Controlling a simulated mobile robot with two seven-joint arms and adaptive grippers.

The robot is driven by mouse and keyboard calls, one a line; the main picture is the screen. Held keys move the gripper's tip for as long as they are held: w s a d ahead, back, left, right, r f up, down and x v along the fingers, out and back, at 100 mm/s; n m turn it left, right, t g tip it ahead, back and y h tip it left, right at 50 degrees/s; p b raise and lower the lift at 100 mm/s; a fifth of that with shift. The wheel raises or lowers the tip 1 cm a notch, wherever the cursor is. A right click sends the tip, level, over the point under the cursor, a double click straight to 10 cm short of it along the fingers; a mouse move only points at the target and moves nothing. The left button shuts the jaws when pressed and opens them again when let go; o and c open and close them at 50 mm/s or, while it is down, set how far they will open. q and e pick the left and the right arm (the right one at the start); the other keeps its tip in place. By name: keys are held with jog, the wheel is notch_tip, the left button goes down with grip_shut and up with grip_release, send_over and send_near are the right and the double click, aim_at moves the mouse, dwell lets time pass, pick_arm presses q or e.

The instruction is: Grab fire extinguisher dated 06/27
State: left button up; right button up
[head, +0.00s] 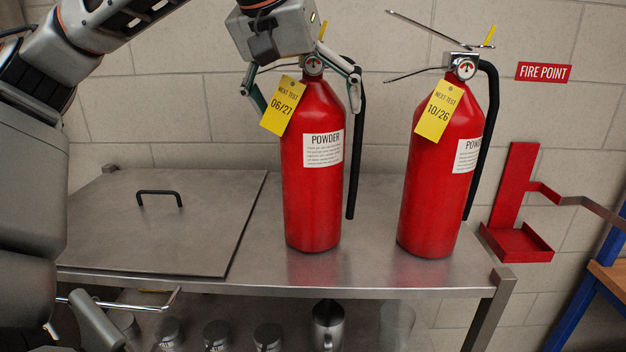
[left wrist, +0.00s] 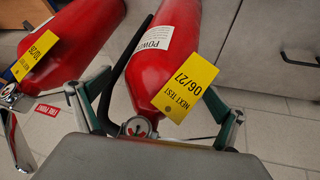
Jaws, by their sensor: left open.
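The red fire extinguisher (head: 312,205) with a yellow tag (head: 283,105) reading 06/27 stands upright on the steel counter. A second red extinguisher (head: 432,190), tagged 10/26 (head: 439,110), stands to its right. My left gripper (head: 304,98) is above the 06/27 extinguisher with its fingers open on either side of the neck. In the left wrist view, the 06/27 extinguisher (left wrist: 165,70) lies between the open fingers, its tag (left wrist: 186,88) near one finger. The gripper hides the extinguisher's top handle.
The steel counter (head: 375,272) carries a flat lid (head: 165,225) with a black handle at left. A red wall bracket (head: 515,200) and a FIRE POINT sign (head: 543,72) are at right. Jars and a metal mug (head: 328,325) stand on the shelf below.

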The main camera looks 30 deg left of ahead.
pick_arm(q)
jog(key=shift+w+f, duration=0.15)
jog(key=shift+f, duration=0.1)
jog(key=c, duration=2.1)
jog(key=shift+w+a+r, duration=0.1)
jog(key=shift+r, duration=0.15)
jog(key=shift+c, duration=0.4)
